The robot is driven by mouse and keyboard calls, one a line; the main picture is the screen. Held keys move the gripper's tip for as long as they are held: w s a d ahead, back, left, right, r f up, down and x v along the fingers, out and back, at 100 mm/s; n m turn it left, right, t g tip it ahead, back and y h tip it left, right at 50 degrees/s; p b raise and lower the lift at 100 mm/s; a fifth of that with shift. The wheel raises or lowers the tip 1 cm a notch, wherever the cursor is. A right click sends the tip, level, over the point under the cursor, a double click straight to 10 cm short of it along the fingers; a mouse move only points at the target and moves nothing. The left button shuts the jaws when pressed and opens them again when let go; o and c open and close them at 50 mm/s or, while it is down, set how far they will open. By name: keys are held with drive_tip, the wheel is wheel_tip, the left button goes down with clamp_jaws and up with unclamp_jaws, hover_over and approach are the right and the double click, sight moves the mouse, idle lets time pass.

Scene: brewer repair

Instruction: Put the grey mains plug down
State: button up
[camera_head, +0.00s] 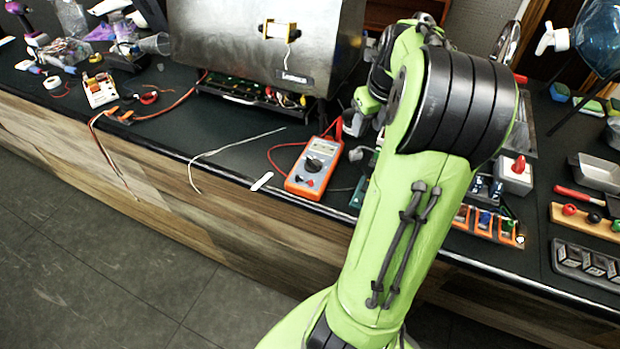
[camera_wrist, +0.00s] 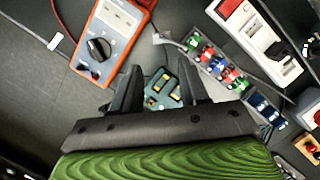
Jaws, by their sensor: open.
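My gripper (camera_wrist: 160,74) is open in the wrist view, its two black fingers spread above the dark bench top. A green circuit board (camera_wrist: 163,92) shows between and below the fingers; I see nothing clasped. A small grey piece with a grey cable (camera_wrist: 166,38) lies beyond the fingertips, apart from them; it may be the grey mains plug, but it is too small to be sure. In the head view my arm hides the gripper and much of the bench beneath it.
An orange multimeter (camera_head: 314,166) lies near the bench's front edge, also left of my gripper in the wrist view (camera_wrist: 113,40). A white socket strip (camera_wrist: 258,38) and a row of coloured parts (camera_wrist: 217,62) lie to the right. A metal brewer (camera_head: 265,50) stands behind.

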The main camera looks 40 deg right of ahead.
drive_tip(key=w+a+r+n+h, duration=0.1)
drive_tip(key=a+r+n, duration=0.2)
drive_tip(key=a+n, duration=0.65)
drive_tip(key=w+a+r+n, duration=0.1)
drive_tip(key=a+r+n, duration=0.1)
drive_tip(key=a+n, duration=0.7)
drive_tip(key=s+a+n+t+y, duration=0.1)
drive_tip(key=s+a+n, duration=0.4)
drive_tip(key=n, duration=0.5)
drive_tip(key=s+a+f+n+t+y, duration=0.1)
drive_tip(key=s+a+n, duration=0.5)
drive_tip(key=a+n, duration=0.3)
drive_tip(key=shift+s+a+n+t, duration=0.15)
drive_tip(key=shift+a+n+t, duration=0.2)
drive_tip(key=shift+n, duration=0.8)
drive_tip(key=shift+c, duration=0.2)
